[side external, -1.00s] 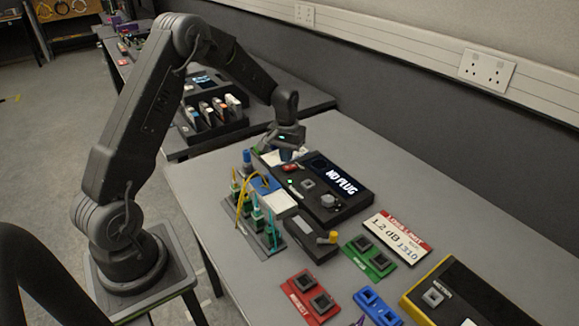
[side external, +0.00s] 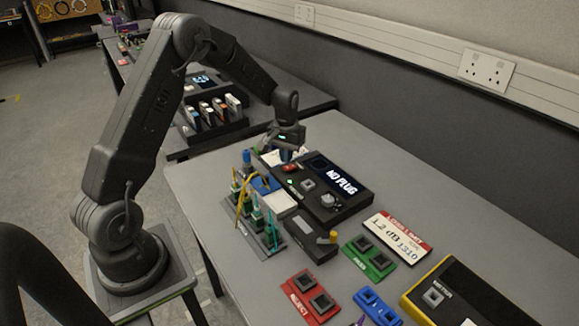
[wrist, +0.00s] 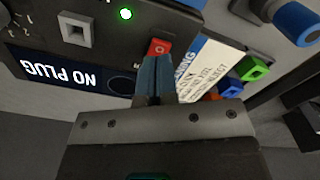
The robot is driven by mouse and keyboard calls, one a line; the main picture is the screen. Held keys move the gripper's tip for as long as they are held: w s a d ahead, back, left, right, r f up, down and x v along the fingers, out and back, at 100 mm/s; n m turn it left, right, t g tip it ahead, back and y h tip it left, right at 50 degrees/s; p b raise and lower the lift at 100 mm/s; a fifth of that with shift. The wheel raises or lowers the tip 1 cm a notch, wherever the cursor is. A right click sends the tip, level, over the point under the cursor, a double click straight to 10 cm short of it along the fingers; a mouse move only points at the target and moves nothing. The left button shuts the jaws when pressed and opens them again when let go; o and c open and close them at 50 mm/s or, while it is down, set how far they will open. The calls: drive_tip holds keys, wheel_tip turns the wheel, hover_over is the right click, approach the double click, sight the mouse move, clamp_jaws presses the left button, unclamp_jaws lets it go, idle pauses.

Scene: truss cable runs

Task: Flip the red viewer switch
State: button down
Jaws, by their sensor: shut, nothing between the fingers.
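The red viewer switch (side external: 291,168) is a small rocker on the black viewer box (side external: 345,205), whose screen reads NO PLUG. In the wrist view the red switch (wrist: 160,47) shows just beyond my fingertips, with a pale round mark on its visible end. My gripper (wrist: 156,62) is shut and empty, its bluish fingers together and pointing at the switch. In the side view my gripper (side external: 287,156) is over the box's back left end, close to the switch. I cannot tell whether the tips touch it. A green light (wrist: 125,14) glows on the box.
A white printed card (wrist: 205,68) lies beside the box, near green and blue connectors. A rack with green connectors and yellow cable (side external: 255,212) stands left of the box. Bare table lies behind the box.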

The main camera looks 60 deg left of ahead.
sight(287, 167)
drive_tip(key=shift+f, duration=1.35)
idle(0.6)
drive_tip(key=shift+r, duration=3.55)
drive_tip(key=s+d+r+m+t, duration=0.4)
drive_tip(key=s+d+r, duration=1.2)
drive_tip(key=r, duration=0.2)
drive_tip(key=s+d+m+t, duration=0.1)
drive_tip(key=s+d+m, duration=0.1)
drive_tip(key=s, duration=0.7)
drive_tip(key=shift+d+f+t, duration=0.2)
drive_tip(key=shift+d+t, duration=0.1)
drive_tip(key=shift+d, duration=0.4)
